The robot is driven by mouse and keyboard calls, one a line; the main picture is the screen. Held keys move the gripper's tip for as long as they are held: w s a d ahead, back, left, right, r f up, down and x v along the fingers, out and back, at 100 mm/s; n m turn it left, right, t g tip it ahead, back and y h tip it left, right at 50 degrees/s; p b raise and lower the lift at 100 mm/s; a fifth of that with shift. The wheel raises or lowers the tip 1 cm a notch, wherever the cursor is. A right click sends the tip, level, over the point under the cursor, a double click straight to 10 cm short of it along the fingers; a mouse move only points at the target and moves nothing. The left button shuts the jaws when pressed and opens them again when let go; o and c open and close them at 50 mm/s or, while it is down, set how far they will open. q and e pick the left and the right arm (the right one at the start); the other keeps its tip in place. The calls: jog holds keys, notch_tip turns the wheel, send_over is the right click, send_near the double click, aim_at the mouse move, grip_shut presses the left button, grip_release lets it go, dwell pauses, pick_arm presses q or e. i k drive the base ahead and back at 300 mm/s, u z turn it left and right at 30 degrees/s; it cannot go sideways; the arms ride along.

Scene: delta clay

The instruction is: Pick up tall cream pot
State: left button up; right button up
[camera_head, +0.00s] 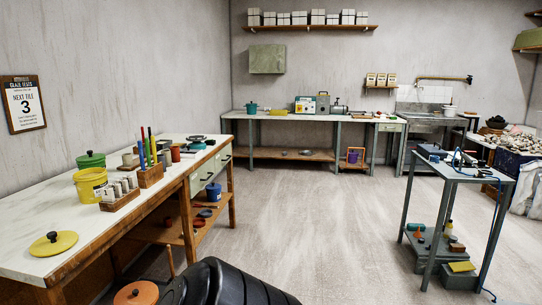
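I cannot clearly make out a tall cream pot. A small whitish pot (449,110) stands by the sink at the back right, too small to tell its height. Neither of my grippers is in view.
A back counter (278,117) runs along the far wall. A small metal table (460,176) stands right. The floor (310,225) between is clear.

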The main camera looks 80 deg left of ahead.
aim_at(166, 158)
jog(key=u, duration=3)
jog(key=i, duration=0.85)
jog(key=u, duration=0.35)
